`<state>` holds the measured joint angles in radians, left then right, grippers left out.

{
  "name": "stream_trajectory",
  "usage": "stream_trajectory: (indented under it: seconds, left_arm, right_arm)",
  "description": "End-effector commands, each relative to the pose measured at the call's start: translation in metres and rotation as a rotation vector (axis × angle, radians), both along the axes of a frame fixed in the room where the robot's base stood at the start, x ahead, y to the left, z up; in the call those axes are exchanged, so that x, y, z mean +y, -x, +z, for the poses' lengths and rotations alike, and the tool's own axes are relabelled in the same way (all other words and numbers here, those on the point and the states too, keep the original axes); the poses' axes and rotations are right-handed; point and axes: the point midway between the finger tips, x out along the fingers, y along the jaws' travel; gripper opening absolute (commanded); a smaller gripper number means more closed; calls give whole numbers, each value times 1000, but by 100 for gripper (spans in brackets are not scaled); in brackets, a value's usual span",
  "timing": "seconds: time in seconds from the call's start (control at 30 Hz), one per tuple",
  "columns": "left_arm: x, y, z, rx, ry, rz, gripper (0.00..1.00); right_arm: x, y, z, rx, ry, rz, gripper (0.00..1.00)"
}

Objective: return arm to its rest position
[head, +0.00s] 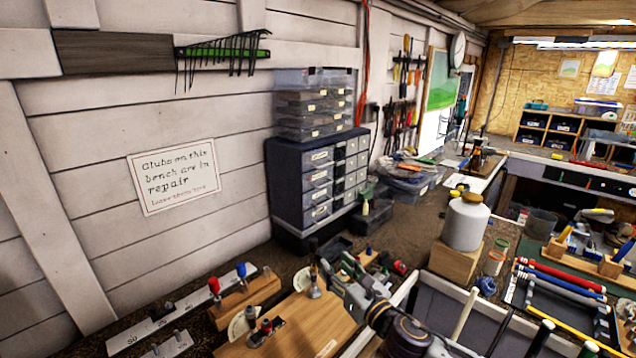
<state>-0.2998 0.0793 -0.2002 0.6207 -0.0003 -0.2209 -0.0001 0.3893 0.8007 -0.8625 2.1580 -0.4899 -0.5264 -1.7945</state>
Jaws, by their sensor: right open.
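My right gripper (338,280) reaches in from the bottom centre, over the right edge of a light wooden board (285,335) on the bench. Its jaws are open, and I see nothing held between them. A small upright metal piece (314,284) stands on the board just left of the fingertips; I cannot tell whether they touch. My left gripper is not in view.
A dark drawer cabinet (310,180) stands behind the gripper against the wall. A white jug (466,222) on a wooden block (455,262) is to the right. Red- and blue-handled tools (215,288) stand at left. Golf club shafts (467,308) lie at lower right.

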Motion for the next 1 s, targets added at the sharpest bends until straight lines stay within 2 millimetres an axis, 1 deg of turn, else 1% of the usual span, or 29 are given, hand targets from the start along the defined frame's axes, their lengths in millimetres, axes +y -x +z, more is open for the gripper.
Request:
stream_trajectory:
  seconds: [0.23, 0.47, 0.77, 1.0]
  left_arm:
    - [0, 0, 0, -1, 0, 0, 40]
    - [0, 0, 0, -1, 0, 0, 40]
    - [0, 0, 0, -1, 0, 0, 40]
    - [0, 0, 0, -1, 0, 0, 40]
  right_arm:
    - [-6, 7, -9, 181, -264, -97, 47]
    - [-21, 16, -27, 397, -588, -238, 47]
    - [-48, 37, -61, 654, -1006, -462, 47]
    - [-73, 62, -95, 826, -1335, -678, 47]
